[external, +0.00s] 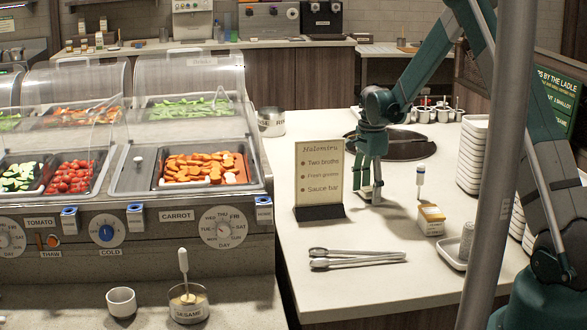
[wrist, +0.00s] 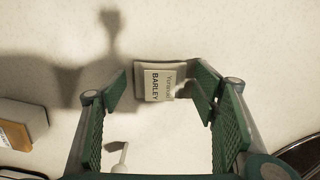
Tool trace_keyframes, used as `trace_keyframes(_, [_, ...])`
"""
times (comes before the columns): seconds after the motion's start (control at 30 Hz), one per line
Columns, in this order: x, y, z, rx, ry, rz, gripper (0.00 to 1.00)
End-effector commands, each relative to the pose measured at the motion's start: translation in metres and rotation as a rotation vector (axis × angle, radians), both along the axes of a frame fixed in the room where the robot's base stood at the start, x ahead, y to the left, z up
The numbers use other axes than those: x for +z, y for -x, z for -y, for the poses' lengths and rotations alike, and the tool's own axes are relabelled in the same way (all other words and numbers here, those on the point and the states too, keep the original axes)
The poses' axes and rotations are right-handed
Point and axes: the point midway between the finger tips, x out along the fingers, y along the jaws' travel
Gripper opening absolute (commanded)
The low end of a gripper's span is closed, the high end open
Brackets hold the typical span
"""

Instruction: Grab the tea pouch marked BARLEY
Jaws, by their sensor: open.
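The tea pouch marked BARLEY (wrist: 153,87) is a small pale packet with a light tag, lying on the white counter. In the wrist view it sits at the top centre, between the tips of my gripper (wrist: 162,88). The fingers are open on either side, with gaps between them and the pouch. In the external view my gripper (external: 371,188) points down close to the counter, just right of the menu sign. The pouch cannot be made out clearly there. I cannot tell the exact height of the fingertips over the counter.
The menu sign (external: 319,178) stands left of my gripper. Tongs (external: 357,258) lie in front. A small box (external: 431,219) and a white-and-blue dropper-like item (external: 420,181) are to the right. A dark round plate (external: 396,145) is behind.

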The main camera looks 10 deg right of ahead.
Motion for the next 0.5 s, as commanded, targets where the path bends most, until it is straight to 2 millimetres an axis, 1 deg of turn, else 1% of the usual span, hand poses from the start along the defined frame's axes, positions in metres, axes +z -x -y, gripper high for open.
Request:
trace_keyframes(0.13, [0.0001,0.0,0.0,0.0,0.0,0.0,0.6])
trace_keyframes(0.3, [0.0001,0.0,0.0,0.0,0.0,0.0,0.37])
trace_keyframes(0.37, [0.0001,0.0,0.0,0.0,0.0,0.0,0.3])
trace_keyframes(0.5, [0.0001,0.0001,0.0,0.0,0.0,0.0,0.3])
